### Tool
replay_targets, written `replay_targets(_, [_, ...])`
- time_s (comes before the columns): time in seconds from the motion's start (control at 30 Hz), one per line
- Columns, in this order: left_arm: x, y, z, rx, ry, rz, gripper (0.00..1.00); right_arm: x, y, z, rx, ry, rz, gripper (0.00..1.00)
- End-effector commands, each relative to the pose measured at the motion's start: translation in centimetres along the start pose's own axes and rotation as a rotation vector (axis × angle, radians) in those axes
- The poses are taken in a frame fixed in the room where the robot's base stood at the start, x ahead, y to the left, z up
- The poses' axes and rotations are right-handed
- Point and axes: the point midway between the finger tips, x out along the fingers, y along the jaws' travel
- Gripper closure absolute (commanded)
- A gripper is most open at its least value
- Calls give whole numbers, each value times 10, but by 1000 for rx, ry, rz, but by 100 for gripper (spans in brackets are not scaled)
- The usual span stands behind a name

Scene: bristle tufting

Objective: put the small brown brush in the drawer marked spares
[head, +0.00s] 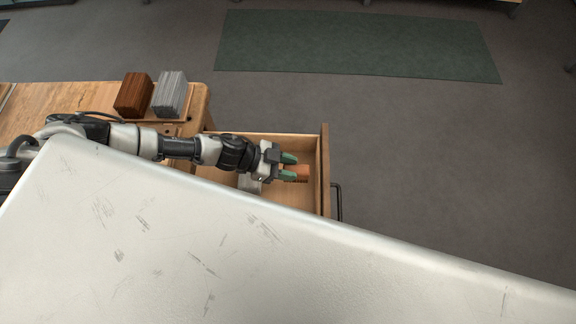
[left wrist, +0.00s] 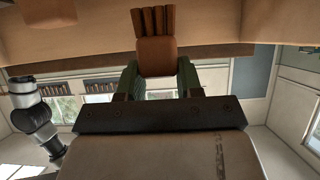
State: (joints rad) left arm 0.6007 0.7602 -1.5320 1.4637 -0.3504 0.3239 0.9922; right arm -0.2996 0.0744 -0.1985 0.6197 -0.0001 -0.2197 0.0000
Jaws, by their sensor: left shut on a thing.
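The small brown brush (head: 303,173) is between the green fingertips of my left gripper (head: 289,167), which is shut on it. In the left wrist view the brush's smooth brown body (left wrist: 157,58) sits between the fingers, with its tufts pointing away from the gripper. The brush is over the inside of an open wooden drawer (head: 323,150), near its front panel. I cannot tell whether it touches the drawer floor. No marking on the drawer is legible. My right gripper is in neither view.
A dark handle (head: 338,202) is on the drawer's front. A small pale grey thing (head: 250,185) lies in the drawer, partly hidden by my gripper. A ridged brown block (head: 133,95) and a ridged grey block (head: 170,94) stand on the wooden bench (head: 60,97). A green mat (head: 355,45) lies on the floor.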

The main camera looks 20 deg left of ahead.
Motion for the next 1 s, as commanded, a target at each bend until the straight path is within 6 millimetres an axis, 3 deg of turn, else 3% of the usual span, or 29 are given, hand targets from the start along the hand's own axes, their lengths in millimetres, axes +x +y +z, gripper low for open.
replay_targets(0.6, [6,0,10,0,0,0,88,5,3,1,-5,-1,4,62])
replay_targets(0.63, [6,0,10,0,0,0,61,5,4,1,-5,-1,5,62])
replay_targets(0.77, [6,0,10,0,0,0,41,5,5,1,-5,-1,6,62])
replay_targets(1.0, [6,0,10,0,0,0,39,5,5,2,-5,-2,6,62])
